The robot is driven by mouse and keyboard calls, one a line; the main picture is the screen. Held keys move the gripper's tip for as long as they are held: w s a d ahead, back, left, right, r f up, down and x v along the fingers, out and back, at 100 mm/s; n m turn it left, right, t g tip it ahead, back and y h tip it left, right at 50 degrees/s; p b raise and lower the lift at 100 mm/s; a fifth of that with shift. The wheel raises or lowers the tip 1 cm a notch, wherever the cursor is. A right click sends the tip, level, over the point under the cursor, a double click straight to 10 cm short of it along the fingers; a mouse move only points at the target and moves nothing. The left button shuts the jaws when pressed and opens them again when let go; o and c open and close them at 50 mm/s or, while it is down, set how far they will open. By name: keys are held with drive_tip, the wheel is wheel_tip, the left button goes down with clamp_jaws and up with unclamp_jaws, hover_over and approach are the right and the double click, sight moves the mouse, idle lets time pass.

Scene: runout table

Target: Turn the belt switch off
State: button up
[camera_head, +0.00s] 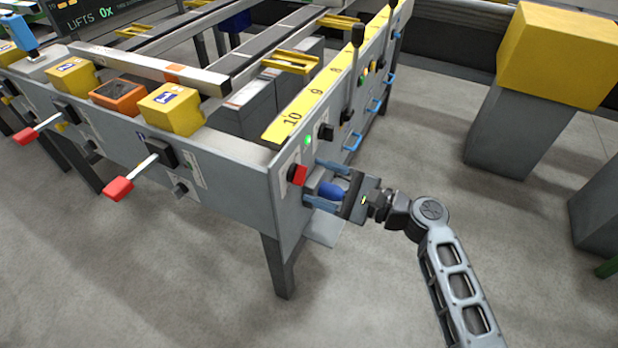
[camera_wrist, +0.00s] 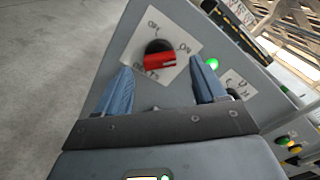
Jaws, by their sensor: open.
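The belt switch (camera_head: 297,174) is a red rotary handle on a black round base, on the end panel of the grey table near its front corner. In the wrist view the red handle (camera_wrist: 160,61) sits on a white label, with "ON" near its right side; the other lettering is partly hidden or unclear. My gripper (camera_head: 314,183) is open, its two blue fingers pointing at the panel.
A green lamp (camera_head: 308,140) glows above the switch, with a black knob (camera_head: 325,132) beside it. Black-knobbed levers and blue handles (camera_head: 352,142) line the side. Red-tipped levers (camera_head: 118,189) stick out in front. A yellow box on a grey pedestal (camera_head: 520,130) stands right.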

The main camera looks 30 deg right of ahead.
sight(305, 177)
drive_tip(key=shift+x, duration=1.55)
drive_tip(key=c, duration=1.1)
